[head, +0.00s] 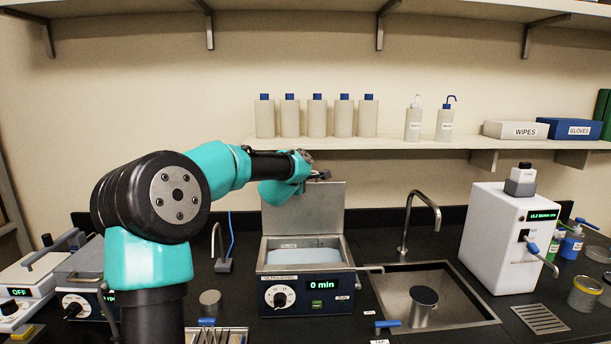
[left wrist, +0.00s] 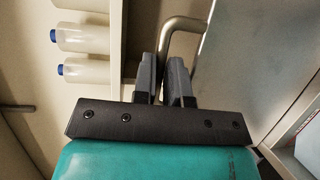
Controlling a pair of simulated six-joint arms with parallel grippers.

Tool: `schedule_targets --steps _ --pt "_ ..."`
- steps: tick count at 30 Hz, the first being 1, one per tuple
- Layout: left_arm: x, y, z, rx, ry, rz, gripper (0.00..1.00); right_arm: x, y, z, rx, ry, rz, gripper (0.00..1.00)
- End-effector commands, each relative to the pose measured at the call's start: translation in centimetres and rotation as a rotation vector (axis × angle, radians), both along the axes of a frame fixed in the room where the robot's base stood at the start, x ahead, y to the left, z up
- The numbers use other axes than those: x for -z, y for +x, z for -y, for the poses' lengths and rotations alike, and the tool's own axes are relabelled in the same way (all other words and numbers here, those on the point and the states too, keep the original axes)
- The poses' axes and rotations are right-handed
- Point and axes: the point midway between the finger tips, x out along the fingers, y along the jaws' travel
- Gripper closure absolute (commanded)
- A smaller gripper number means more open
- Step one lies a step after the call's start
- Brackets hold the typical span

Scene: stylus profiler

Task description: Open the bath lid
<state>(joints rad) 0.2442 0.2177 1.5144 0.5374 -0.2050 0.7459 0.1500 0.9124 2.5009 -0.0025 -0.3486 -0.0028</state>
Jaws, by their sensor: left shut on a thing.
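The ultrasonic bath (head: 306,295) stands on the bench in the head view, with its display reading 0 min. Its grey metal lid (head: 325,206) stands raised, nearly upright, at the back of the bath, and the pale liquid (head: 303,256) inside shows. My left gripper (head: 322,175) is at the lid's top edge. In the left wrist view its two fingers (left wrist: 164,80) are shut on the bent metal lid handle (left wrist: 181,27), with the lid's surface (left wrist: 238,55) to the right. My right gripper is not in view.
A sink (head: 450,297) with a tap (head: 421,212) lies right of the bath. A white instrument (head: 500,250) stands farther right. A wall shelf (head: 400,143) with several bottles (head: 317,118) runs close behind and above the raised lid.

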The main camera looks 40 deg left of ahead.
Motion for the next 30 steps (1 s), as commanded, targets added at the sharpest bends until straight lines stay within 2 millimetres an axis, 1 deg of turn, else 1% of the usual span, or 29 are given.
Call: schedule_targets --steps 1,3,4,11,23,26,30 --pt "-1.5 -0.1 -0.1 -0.005 0.010 0.026 1.00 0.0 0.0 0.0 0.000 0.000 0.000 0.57" --pt "-1.5 -0.1 -0.1 -0.005 0.010 0.026 1.00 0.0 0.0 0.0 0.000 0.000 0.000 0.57" --pt "-1.5 -0.1 0.0 -0.005 0.010 0.026 0.85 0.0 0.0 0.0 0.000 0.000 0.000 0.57" --pt "-1.3 -0.1 -0.1 -0.005 0.008 0.022 0.63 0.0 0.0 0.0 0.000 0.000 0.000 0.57" --pt "-0.8 -0.1 -0.1 -0.003 0.005 0.013 0.62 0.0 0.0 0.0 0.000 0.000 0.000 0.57" --pt "-0.8 -0.5 0.0 -0.004 0.004 0.013 0.62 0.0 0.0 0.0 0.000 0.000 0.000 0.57" --pt "-0.9 -1.6 0.4 -0.004 0.003 0.014 0.62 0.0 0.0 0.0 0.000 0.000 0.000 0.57"
